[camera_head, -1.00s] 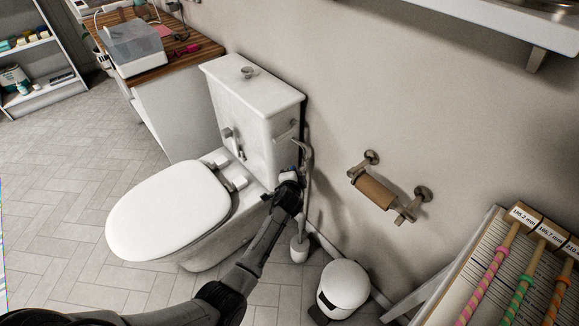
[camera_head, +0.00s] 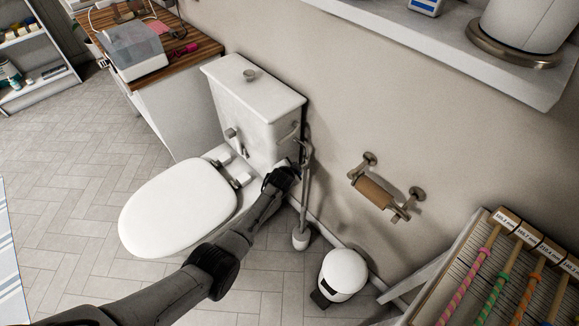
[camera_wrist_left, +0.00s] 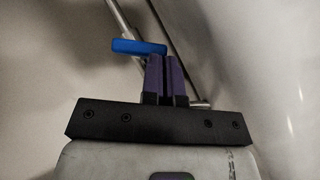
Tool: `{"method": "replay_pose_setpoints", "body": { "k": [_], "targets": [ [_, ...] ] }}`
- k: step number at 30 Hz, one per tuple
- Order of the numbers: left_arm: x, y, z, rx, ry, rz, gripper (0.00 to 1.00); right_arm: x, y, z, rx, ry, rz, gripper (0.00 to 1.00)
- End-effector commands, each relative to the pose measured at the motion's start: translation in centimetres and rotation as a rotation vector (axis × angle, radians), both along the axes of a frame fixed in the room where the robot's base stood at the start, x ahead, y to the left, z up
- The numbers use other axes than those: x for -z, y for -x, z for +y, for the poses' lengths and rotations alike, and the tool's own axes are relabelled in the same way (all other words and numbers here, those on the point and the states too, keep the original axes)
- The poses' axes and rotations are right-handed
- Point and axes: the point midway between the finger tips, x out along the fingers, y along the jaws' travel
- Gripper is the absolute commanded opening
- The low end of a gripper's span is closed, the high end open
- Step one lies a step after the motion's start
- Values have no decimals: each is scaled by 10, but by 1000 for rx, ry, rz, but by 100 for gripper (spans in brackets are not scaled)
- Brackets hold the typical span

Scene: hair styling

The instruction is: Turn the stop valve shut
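The stop valve's blue lever handle (camera_wrist_left: 138,47) shows in the left wrist view, lying nearly level across a metal pipe. My left gripper (camera_wrist_left: 168,58) has its two purple fingers side by side, shut with nothing visible between them. Its tips are at the right end of the blue handle; whether they touch it I cannot tell. In the head view my left gripper (camera_head: 287,172) is beside the toilet tank's lower right side, near the wall, and hides the valve. My right gripper is not in view.
The white toilet (camera_head: 178,208) stands left of my left arm. A toilet brush (camera_head: 301,238) and a white bin (camera_head: 345,272) stand near the wall to the right. A paper roll holder (camera_head: 375,192) is on the wall. A rack of rods (camera_head: 497,285) is at the lower right.

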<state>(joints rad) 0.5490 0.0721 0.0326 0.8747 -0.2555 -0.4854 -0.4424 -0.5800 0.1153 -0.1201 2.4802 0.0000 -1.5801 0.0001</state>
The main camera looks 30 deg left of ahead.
Motion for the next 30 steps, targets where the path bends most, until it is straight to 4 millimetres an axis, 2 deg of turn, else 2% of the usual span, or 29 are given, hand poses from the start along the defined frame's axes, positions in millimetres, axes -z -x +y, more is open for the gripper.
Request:
{"method": "replay_pose_setpoints", "body": {
  "k": [30],
  "targets": [
    [1, -2, 9, -1, -3, -1, 0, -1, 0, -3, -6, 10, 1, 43]
  ]
}}
